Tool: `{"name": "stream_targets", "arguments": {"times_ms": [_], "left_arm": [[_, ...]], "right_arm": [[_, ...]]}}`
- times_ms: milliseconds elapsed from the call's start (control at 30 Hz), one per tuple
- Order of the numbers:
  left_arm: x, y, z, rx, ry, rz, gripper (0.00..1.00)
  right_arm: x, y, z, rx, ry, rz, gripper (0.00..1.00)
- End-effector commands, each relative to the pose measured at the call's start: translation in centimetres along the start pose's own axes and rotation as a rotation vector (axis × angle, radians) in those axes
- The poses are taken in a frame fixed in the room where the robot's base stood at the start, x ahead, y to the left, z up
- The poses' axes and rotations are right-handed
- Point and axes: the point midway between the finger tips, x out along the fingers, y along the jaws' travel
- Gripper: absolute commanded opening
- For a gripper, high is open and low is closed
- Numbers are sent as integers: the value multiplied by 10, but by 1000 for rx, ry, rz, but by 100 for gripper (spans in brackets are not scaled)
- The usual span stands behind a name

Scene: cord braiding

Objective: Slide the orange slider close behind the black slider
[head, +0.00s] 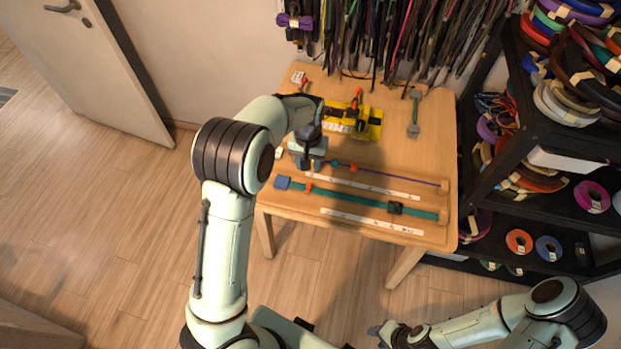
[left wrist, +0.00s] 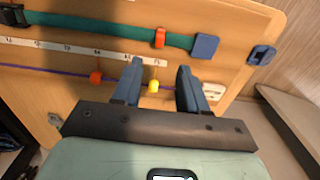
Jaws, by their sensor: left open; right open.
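The teal strap (head: 350,197) runs along the table's near side, with a blue block (head: 282,183) at its left end. The orange slider (head: 308,188) sits on the strap near this block, and the black slider (head: 396,208) sits far to the right, well apart. In the left wrist view the orange slider (left wrist: 160,38) is beyond my fingertips and the black slider (left wrist: 14,15) is at the left corner. My left gripper (left wrist: 160,68) is open above the purple cord (left wrist: 60,71), with a yellow bead (left wrist: 154,86) showing between its fingers. My right gripper (head: 383,332) is open, away from the table.
An orange bead (left wrist: 96,77) is also on the purple cord. White ruler strips (head: 372,222) lie beside the cords. A yellow fixture (head: 372,124) and a wrench (head: 414,114) lie at the back of the table (head: 437,150). A shelf of cord rolls stands right.

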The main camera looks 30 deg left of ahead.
Motion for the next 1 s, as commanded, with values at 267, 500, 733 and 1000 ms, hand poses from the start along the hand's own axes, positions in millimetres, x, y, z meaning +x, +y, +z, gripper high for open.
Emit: {"name": "stream_targets", "arguments": {"times_ms": [267,500,733,1000], "left_arm": [[63,-1,1,0,-5,-2,43],[96,0,0,0,-2,-1,43],[105,0,0,1,0,0,43],[105,0,0,1,1,0,20]], "right_arm": [[4,2,2,1,-3,1,43],[4,2,2,1,-3,1,43],[4,2,2,1,-3,1,43],[4,2,2,1,-3,1,43]]}}
